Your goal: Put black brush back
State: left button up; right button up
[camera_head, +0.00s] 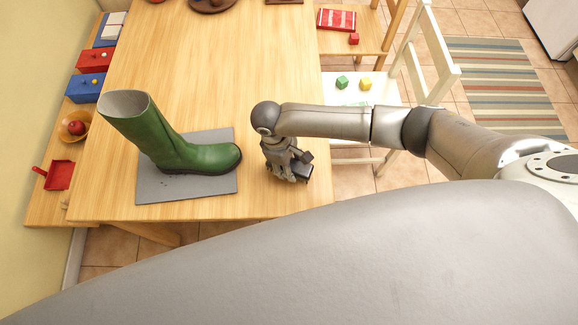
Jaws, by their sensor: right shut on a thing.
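My right gripper (289,170) is low over the table's front right part, just right of the grey mat. It is shut on a small dark thing, the black brush (302,173), which shows only partly beneath and beside the fingers. I cannot tell whether the brush touches the tabletop. A green rubber boot (170,140) stands upright on the grey mat (150,188), its toe pointing right toward my gripper. My left gripper is not in view.
The wooden table (225,70) is mostly clear behind the boot. At left, a low bench holds a red box (93,60), a blue box (84,88), a bowl with a red fruit (75,126) and a red dustpan (58,175). White chairs (437,60) stand at right.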

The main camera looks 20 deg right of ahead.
jog(key=shift+a+f, duration=0.1)
jog(key=shift+f, duration=1)
jog(key=o, duration=1)
jog(key=b+v, duration=0.1)
jog(key=v, duration=1.1)
jog(key=shift+s, duration=0.1)
